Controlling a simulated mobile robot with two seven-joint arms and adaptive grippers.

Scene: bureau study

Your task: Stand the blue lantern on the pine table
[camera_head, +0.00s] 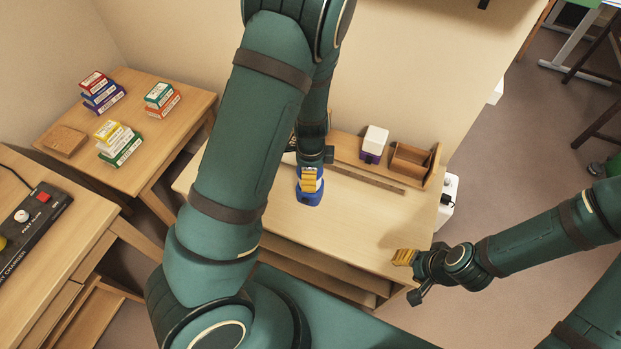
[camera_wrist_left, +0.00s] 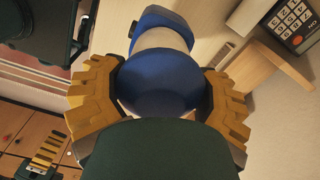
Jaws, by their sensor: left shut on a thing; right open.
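The blue lantern (camera_head: 309,198) has blue ends and a pale middle. In the head view it is over the wooden desk (camera_head: 350,219) at the centre, partly covered by the fingers; I cannot tell if its base touches the top. My left gripper (camera_head: 311,174) comes down on it from above. In the left wrist view the lantern (camera_wrist_left: 158,88) is between the yellow fingers of this gripper (camera_wrist_left: 160,100), which is shut on it. My right gripper (camera_head: 405,257) is open and empty by the desk's right front corner. Several tables look alike, so I cannot tell which is pine.
A shelf unit (camera_head: 410,163) with a white and purple box (camera_head: 374,143) lines the desk's back. The left table (camera_head: 165,131) bears stacked boxes and a cork-coloured block (camera_head: 65,141). A black switch panel (camera_head: 33,226) lies on the front left table. The centre desk's front is clear.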

